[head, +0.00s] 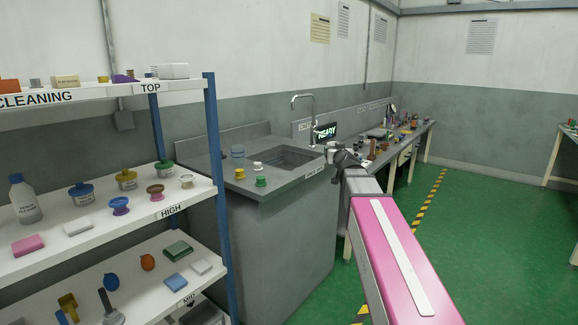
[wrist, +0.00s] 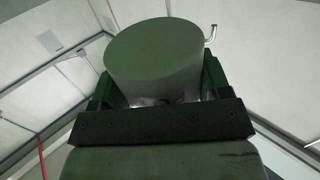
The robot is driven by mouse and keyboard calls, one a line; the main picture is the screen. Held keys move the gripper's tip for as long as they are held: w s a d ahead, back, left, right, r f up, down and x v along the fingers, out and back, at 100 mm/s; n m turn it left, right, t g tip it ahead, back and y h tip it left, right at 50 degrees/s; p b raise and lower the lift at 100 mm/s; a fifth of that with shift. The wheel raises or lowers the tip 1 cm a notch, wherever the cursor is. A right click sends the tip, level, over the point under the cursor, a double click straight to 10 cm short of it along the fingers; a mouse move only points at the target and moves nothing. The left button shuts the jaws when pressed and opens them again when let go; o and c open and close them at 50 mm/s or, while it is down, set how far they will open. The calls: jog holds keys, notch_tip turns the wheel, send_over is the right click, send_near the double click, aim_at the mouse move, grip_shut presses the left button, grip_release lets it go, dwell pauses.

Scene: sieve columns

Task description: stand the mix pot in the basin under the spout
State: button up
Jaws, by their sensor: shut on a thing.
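My gripper (wrist: 157,84) is shut on a plain grey-green cylinder, taken to be the mix pot (wrist: 152,48); one finger shows on each side of it. In the head view my gripper (head: 334,152) is small, at the sink counter's right front corner, and what it holds is hard to make out there. The basin (head: 287,158) is a dark rectangular recess in the grey counter, to the left of my gripper. The spout (head: 300,98) is a curved metal tap behind the basin; it also shows in the wrist view (wrist: 211,34), beyond the cylinder.
A loaded shelf rack (head: 215,150) is at the left. A cluttered bench (head: 424,128) runs behind my arm. Green floor at the right is clear.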

jog(key=shift+s+d+r+m+h, duration=0.1)
jog(key=shift+r+m+h, duration=0.15)
jog(key=shift+r, duration=0.55)
jog(key=shift+s+d+r+m+h, duration=0.15)
jog(key=shift+r+h, duration=0.2)
jog(key=shift+r, duration=0.4)
jog(key=shift+a+r, duration=0.15)
jog(key=shift+r, duration=0.9)
